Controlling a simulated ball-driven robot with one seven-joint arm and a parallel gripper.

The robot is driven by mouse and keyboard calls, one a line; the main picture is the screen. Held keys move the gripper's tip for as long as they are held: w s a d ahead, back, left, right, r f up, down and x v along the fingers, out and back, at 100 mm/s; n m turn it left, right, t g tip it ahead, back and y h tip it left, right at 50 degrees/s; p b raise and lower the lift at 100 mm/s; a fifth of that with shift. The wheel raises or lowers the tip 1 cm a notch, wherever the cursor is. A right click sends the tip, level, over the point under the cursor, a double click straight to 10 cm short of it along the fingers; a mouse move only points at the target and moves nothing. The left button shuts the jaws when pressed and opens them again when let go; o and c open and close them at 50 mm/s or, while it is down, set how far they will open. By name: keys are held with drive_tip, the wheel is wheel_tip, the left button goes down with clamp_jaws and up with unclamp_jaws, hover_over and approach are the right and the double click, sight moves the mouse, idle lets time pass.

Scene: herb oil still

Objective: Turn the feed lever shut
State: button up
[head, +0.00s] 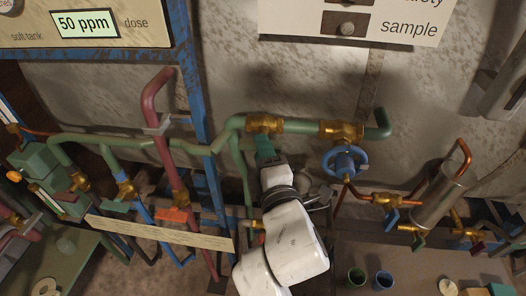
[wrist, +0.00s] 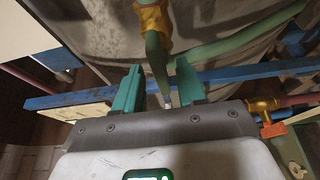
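No feed label is readable, so I cannot tell for sure which part is the feed lever. In the wrist view, a green bar (wrist: 155,58) runs down from a brass fitting (wrist: 152,20) between my gripper's fingers. My gripper (wrist: 158,78) is open, one green finger on each side of the bar; I see gaps, but contact is uncertain. In the head view, my gripper (head: 265,148) is just below a brass fitting (head: 263,124) on the green pipe (head: 298,127). My gripper and wrist hide what lies between the fingers there.
A blue handwheel (head: 345,162) is close to the right of my gripper. A red pipe (head: 168,150) and blue post (head: 192,85) stand left. A blue lever (head: 391,218) and green lever (head: 419,242) are lower right. Cups (head: 383,281) stand on the bench below.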

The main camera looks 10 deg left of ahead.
drive_tip(key=shift+w, duration=0.1)
clamp_jaws()
idle(0.3)
drive_tip(key=shift+f+m+b, duration=0.25)
drive_tip(key=shift+m+b, duration=0.05)
drive_tip(key=shift+b, duration=0.3)
drive_tip(key=m+t+h+b, duration=0.2)
drive_tip(key=m+b, duration=0.5)
drive_tip(key=b, duration=0.4)
drive_tip(key=m+t+h+b, duration=0.1)
drive_tip(key=m+h+b, duration=0.1)
drive_tip(key=m+b, duration=0.5)
drive_tip(key=a+f+m+t+h+b, duration=0.1)
drive_tip(key=m+b, duration=0.7)
drive_tip(key=b, duration=0.9)
drive_tip(key=shift+t+h, duration=0.8)
drive_tip(key=shift+h, duration=0.3)
drive_tip(key=shift+r+m, duration=0.15)
drive_tip(key=shift+m, duration=0.25)
unclamp_jaws()
drive_tip(key=shift+r, duration=0.1)
